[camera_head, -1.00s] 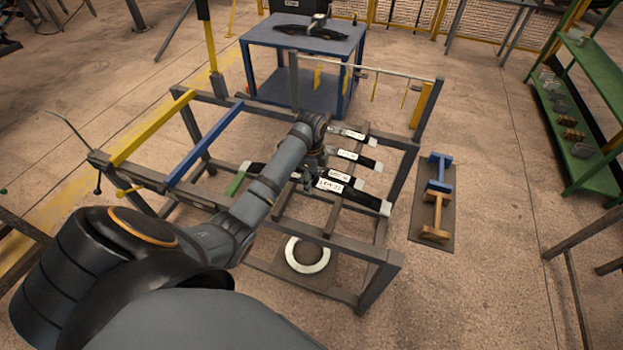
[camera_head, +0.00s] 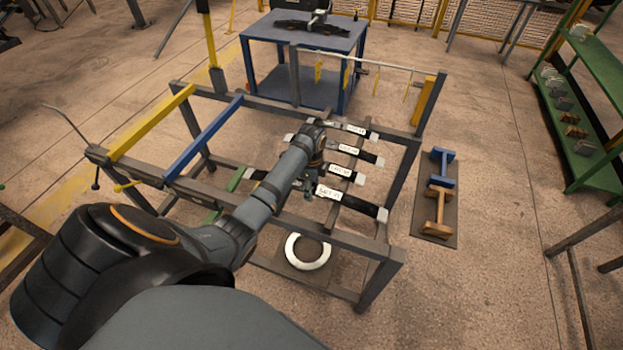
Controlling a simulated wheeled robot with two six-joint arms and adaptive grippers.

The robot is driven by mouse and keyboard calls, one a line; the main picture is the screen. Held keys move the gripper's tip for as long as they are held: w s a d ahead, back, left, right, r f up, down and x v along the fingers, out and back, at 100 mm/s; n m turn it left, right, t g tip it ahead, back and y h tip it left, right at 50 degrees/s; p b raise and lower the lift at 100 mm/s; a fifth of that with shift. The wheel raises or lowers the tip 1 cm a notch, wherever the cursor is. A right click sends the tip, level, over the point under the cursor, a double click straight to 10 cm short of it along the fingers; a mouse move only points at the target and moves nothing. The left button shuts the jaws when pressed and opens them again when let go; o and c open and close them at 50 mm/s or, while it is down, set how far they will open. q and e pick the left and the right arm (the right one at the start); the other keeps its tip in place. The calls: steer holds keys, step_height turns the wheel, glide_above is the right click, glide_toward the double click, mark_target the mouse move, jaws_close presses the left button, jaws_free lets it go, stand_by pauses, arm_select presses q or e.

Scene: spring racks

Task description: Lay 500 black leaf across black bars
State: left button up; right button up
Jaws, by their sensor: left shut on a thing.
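A long black leaf (camera_head: 357,204) with a white label and pale ends lies lengthwise across the right part of the rack. My left gripper (camera_head: 311,190) is shut on this leaf near its middle, beside the label. The label print is too small to read surely. The leaf is over the dark bars (camera_head: 335,217); I cannot tell whether it touches them. Three shorter labelled black leaves, the nearest of them (camera_head: 357,177), lie behind it across the same bars. My left arm hides part of the leaves and bars. My right gripper is not in view.
The rack's yellow bar (camera_head: 150,125) and blue bar (camera_head: 205,138) stand to the left, with a green bar (camera_head: 236,181) lower down. A blue table (camera_head: 270,38) stands behind, green shelving (camera_head: 568,120) at right.

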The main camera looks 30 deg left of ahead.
arm_select(q)
steer(key=shift+w+f+b, duration=0.1)
steer(key=shift+f+b, duration=0.3)
steer(key=shift+f, duration=0.4)
stand_by(0.6)
steer(key=o, duration=1.3)
steer(key=shift+o, duration=0.3)
step_height(320, 180, up, 12)
